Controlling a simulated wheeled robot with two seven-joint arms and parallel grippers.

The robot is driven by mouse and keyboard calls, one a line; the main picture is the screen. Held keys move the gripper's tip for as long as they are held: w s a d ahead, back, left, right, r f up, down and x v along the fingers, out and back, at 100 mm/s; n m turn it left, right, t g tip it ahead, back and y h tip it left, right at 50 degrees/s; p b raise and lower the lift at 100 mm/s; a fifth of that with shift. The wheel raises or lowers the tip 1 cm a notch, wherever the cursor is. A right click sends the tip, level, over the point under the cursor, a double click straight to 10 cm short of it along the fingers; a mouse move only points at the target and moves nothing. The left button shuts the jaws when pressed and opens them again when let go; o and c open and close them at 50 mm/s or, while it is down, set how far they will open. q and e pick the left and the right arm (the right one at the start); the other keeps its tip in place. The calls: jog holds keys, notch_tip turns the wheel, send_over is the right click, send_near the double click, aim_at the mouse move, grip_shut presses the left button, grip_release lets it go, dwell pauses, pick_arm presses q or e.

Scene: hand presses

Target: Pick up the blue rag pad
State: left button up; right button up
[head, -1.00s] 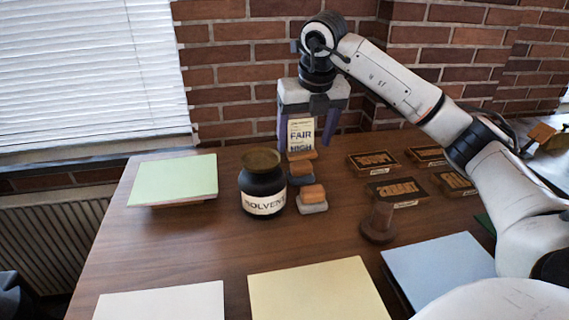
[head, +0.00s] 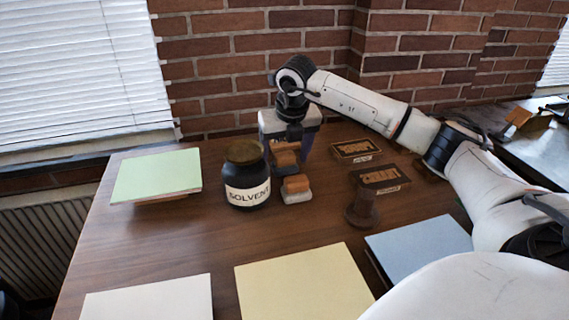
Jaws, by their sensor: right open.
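The blue rag pad (head: 284,171), a bluish block with a brown wooden handle, stands right of the solvent jar in the head view. Another wooden-handled piece seems to be just behind it, partly hidden. A pale grey pad (head: 297,197) with an orange-brown handle sits in front of it. My right gripper (head: 287,155) points down at the blue pad's place, fingers apart, one to each side in the picture. I cannot tell whether the fingers touch it. My left gripper is not in view.
The dark solvent jar (head: 247,178) stands close on the left. Green (head: 156,175), white (head: 150,300), yellow (head: 302,285) and blue (head: 418,247) sheets lie around. A brick wall (head: 230,70) is behind.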

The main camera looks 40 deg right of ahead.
aim_at(284, 154)
jog(key=shift+c, duration=0.2)
jog(key=c, duration=1.1)
jog(key=shift+r, duration=0.1)
notch_tip(284, 154, up, 10)
jog(key=shift+f, duration=0.1)
